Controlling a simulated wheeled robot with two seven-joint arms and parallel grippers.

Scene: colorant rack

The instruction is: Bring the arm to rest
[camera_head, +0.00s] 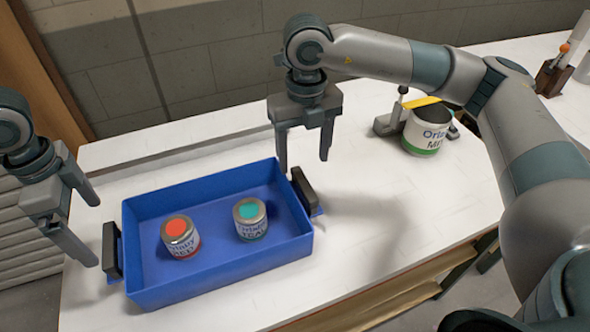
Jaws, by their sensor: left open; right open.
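My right gripper (304,168) is open and empty. It hangs fingers down, above the back right corner of a blue tray (222,284), near the tray's right handle. My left gripper (95,230) is open and empty. It hangs at the left edge of the view, to the left of the tray. In the tray stand a small can with a red top (180,238) at the left and a small can with a teal top (250,218) at the right. Both cans are upright and apart from each other.
A larger open can (427,133) with a white and green label stands at the right in a grey holder (388,124). A dark holder with an orange-tipped tool (553,75) is at the far right. White tabletop (370,230) is clear right of the tray.

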